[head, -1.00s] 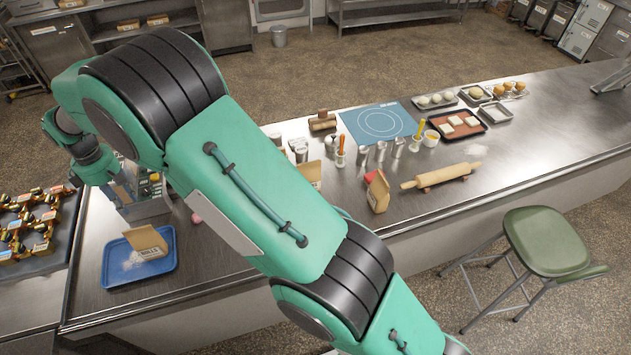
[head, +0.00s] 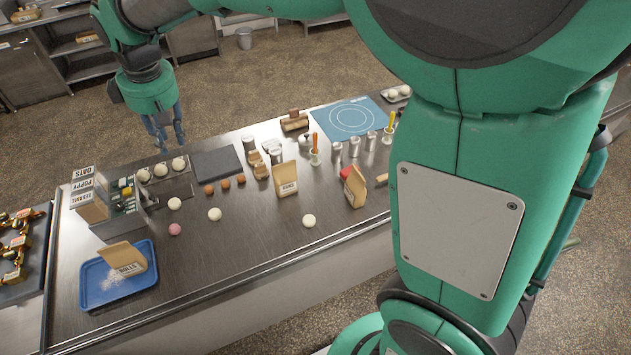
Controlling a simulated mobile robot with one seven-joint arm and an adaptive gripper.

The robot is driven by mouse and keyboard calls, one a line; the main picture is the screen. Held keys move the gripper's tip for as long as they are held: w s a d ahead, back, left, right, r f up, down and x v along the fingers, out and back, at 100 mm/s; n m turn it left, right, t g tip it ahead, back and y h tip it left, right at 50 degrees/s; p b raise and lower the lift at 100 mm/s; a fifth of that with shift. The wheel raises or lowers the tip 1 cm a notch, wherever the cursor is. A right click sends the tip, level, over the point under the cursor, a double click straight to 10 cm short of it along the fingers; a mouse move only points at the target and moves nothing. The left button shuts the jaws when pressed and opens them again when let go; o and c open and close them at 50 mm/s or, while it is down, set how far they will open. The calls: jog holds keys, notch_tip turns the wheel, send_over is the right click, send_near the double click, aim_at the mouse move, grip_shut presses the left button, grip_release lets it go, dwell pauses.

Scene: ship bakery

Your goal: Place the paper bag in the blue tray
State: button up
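The blue tray (head: 93,298) lies at the near left of the steel counter, with white powder on it. An open brown paper bag (head: 130,262), its lettering seeming to read "ROLLS", rests tilted in the tray's right part. A second paper bag (head: 286,182) stands upright mid-counter. A third paper bag (head: 356,188) stands to its right, with a red thing behind it. My gripper (head: 171,148) points down near the counter's far edge, well away from the tray. Its fingers are apart, with nothing visible between them.
Boxes labelled oats, poppy and sesame (head: 90,205) stand behind the tray. Pale dough balls (head: 214,214), a pink ball (head: 175,229) and small brown balls (head: 225,184) lie mid-counter. A dark slab (head: 216,165) and a blue mat (head: 348,118) lie farther back.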

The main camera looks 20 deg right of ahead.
jog(key=s+d+r+m+t, duration=0.1)
jog(key=s+d+r+m, duration=0.25)
jog(key=s+d, duration=0.75)
jog(key=s+d+r+m+t, duration=0.2)
jog(key=s+d+m, duration=0.2)
jog(key=s+d, duration=0.7)
jog(key=s+d+f+m+h, duration=0.1)
jog(key=s+d+f+m, duration=0.1)
jog(key=s, duration=0.6)
jog(key=d+m, duration=0.1)
jog(key=d, duration=0.1)
jog(key=shift+s+d+f, duration=0.3)
jog(key=shift+d+f, duration=0.1)
notch_tip(320, 180, down, 19)
jog(key=b, duration=1.8)
jog(key=shift+r+b, duration=0.2)
jog(key=shift+b, duration=0.1)
